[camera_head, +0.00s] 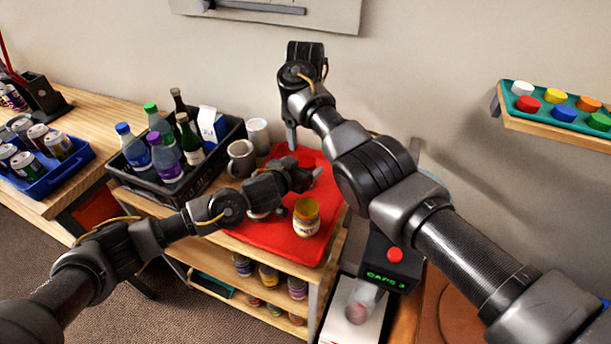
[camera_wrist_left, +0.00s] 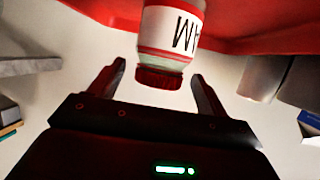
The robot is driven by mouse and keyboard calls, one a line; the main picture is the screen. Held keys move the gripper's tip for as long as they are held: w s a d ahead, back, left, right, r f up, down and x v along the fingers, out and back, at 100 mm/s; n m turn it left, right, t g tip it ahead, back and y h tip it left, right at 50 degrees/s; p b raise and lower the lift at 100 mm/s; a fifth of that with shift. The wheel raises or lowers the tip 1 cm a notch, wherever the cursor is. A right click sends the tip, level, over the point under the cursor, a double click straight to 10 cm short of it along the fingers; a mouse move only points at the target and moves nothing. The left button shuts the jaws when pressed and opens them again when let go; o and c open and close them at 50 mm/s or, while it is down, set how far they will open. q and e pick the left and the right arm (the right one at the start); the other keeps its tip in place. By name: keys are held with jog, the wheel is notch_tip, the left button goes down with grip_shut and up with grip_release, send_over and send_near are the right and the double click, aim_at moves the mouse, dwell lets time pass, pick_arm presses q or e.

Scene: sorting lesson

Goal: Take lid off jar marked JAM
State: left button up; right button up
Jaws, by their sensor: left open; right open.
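In the left wrist view the JAM jar (camera_wrist_left: 172,32) shows upside down in the picture, with a white label, red bands and a red lid (camera_wrist_left: 160,78). My left gripper (camera_wrist_left: 157,90) is open, its fingers on either side of the lid with gaps visible. In the head view my left gripper (camera_head: 302,190) is low over the red mat (camera_head: 270,240) and mostly hides this jar. A jar with a yellow lid (camera_head: 306,209) stands on the mat just right of it. My right gripper (camera_head: 291,138) is open and empty above the mat's back edge.
A grey mug (camera_head: 241,158) and a white cup (camera_head: 257,136) stand behind the left gripper. A dark crate of bottles (camera_head: 213,172) is to the left. A CAPS box with a red button (camera_head: 395,255) is at the right. A shelf of coloured caps (camera_head: 555,130) hangs far right.

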pick_arm(q)
jog(key=shift+s+r, duration=0.2)
jog(key=shift+w+f, duration=0.3)
jog(key=shift+w, duration=0.05)
jog(key=shift+c, duration=0.8)
jog(key=shift+w, duration=0.1)
jog(key=shift+c, duration=1.1)
jog(key=shift+s+r, duration=0.1)
jog(key=shift+s, duration=0.1)
jog(key=c, duration=1)
jog(key=o, duration=1.4)
jog(key=shift+c, duration=0.2)
jog(key=shift+s+a, duration=0.1)
jog(key=v, duration=1)
jog(key=shift+s, duration=0.25)
